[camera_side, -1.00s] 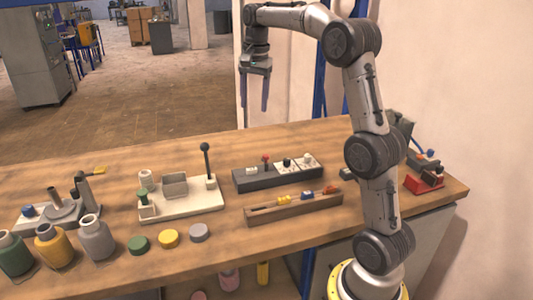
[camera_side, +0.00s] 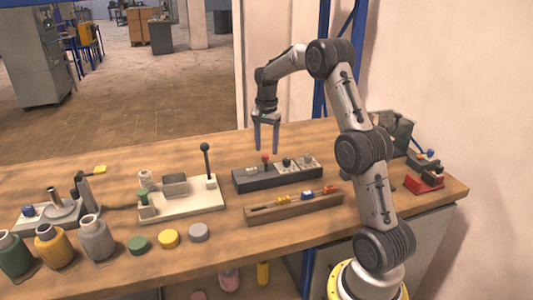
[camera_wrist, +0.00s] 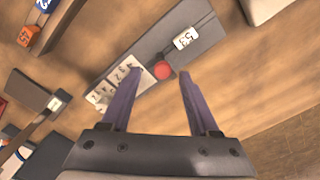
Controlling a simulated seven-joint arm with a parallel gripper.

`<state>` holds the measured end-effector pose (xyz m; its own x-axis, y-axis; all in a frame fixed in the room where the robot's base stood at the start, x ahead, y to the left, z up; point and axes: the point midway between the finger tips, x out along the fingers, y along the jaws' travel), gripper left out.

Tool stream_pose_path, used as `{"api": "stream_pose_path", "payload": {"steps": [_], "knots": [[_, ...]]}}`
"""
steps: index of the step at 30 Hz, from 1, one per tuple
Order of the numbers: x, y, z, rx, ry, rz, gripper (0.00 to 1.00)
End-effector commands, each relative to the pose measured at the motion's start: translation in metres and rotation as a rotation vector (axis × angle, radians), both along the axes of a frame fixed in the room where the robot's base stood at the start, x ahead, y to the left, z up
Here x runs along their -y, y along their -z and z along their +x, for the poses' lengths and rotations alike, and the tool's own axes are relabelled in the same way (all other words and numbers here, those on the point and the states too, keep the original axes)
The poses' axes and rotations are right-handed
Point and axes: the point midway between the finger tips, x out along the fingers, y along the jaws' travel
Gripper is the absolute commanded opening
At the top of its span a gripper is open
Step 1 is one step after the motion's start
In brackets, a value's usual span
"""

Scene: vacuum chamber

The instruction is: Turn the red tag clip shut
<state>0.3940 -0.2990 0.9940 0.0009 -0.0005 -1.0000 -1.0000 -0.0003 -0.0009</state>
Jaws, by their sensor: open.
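A red round knob (camera_side: 265,158), which I take for the red tag clip, stands on a long dark grey block (camera_side: 250,184) in the middle of the table. In the wrist view the red knob (camera_wrist: 162,71) shows between my fingers, beside white numbered plates (camera_wrist: 124,73). A white numbered tag (camera_wrist: 187,38) lies on the block's other side. My gripper (camera_side: 267,150) is open and empty, pointing down above the block near the red knob. Whether it touches the knob I cannot tell. The clip's turned position is too small to read.
Dark knobs (camera_side: 287,162) stand on the block's right part. A wooden tray (camera_side: 290,209) with coloured pieces lies in front. A cream base with an upright lever (camera_side: 206,160) stands to the left. A red device (camera_side: 424,184) sits at the right edge.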

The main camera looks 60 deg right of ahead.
Motion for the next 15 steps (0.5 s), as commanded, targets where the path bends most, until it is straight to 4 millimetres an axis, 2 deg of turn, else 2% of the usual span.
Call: {"api": "stream_pose_path", "payload": {"steps": [1,6,15], "knots": [[0.0,0.009,-0.001,-0.003,0.0,0.002,0.61],[0.0,0.025,0.0,-0.001,0.0,0.001,0.61],[0.0,0.031,0.0,0.001,0.0,0.0,0.61]]}}
